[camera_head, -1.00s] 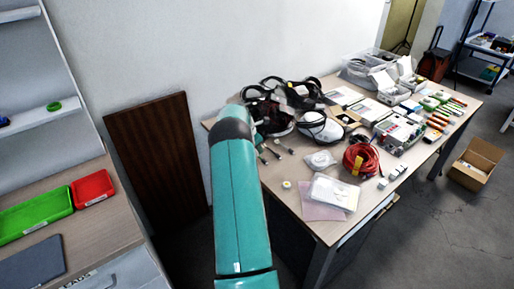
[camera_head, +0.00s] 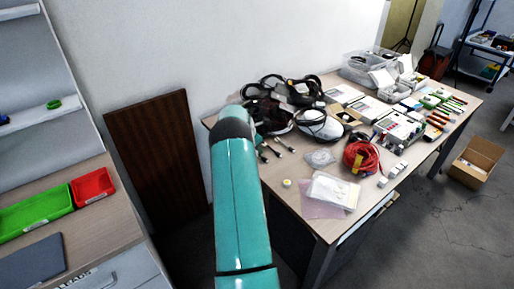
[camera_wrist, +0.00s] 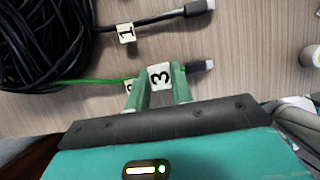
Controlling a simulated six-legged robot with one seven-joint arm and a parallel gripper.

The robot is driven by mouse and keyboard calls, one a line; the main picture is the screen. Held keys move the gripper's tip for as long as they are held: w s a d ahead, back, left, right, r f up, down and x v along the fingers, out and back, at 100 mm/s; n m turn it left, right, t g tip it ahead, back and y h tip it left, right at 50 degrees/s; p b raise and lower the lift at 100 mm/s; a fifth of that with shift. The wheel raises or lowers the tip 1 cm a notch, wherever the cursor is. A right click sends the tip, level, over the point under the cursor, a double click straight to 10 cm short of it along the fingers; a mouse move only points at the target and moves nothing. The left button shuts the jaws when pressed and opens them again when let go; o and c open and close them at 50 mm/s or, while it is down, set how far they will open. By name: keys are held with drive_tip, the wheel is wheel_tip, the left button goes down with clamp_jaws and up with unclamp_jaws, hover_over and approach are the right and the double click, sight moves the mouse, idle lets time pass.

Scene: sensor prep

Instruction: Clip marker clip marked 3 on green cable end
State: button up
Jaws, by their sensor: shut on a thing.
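In the wrist view my gripper (camera_wrist: 161,88) is shut on a white marker clip marked 3 (camera_wrist: 160,76). The clip is held over the green cable (camera_wrist: 75,82), close to its dark plug end (camera_wrist: 203,66), which sticks out to the right of the fingers. I cannot tell whether the clip is around the cable or just above it. In the head view my arm hides the gripper and the clip.
A black cable with a clip marked 1 (camera_wrist: 126,33) lies beyond, its plug (camera_wrist: 199,7) at the top. Coiled black cable (camera_wrist: 40,45) fills the upper left. A small white roll (camera_wrist: 312,56) lies at the right. The crowded table (camera_head: 275,174) also holds a red cable coil (camera_head: 361,157).

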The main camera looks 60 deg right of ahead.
drive_tip(key=shift+f, duration=0.15)
drive_tip(key=o, duration=1)
drive_tip(key=shift+r, duration=3.05)
